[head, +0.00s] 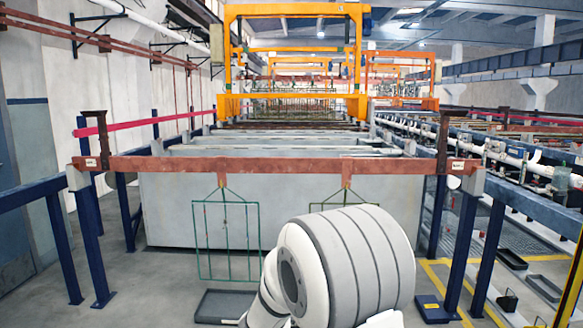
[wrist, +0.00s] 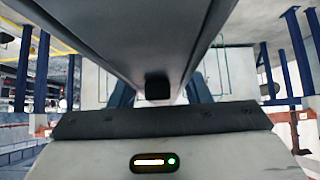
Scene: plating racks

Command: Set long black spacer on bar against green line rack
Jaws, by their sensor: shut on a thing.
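My gripper (wrist: 157,98) shows in the wrist view as a grey body with a dark edge and small lights. It is shut on a long dark piece, which I take to be the long black spacer (wrist: 130,38). The piece runs from the top edge to the middle, close to the camera; its ends and the jaw contact are unclear. In the head view, the red-brown bar (head: 270,166) spans the scene. The green line rack (head: 227,203) hangs from its left half. A second green hanger (head: 346,190) hangs further right, partly behind my white arm. My gripper is hidden there.
Blue posts (head: 89,240) hold the bar's left end, and more stand at the right (head: 462,250). A grey tank (head: 165,215) stands behind the bar. A dark tray (head: 224,305) lies on the floor below the rack. Floor at the left is clear.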

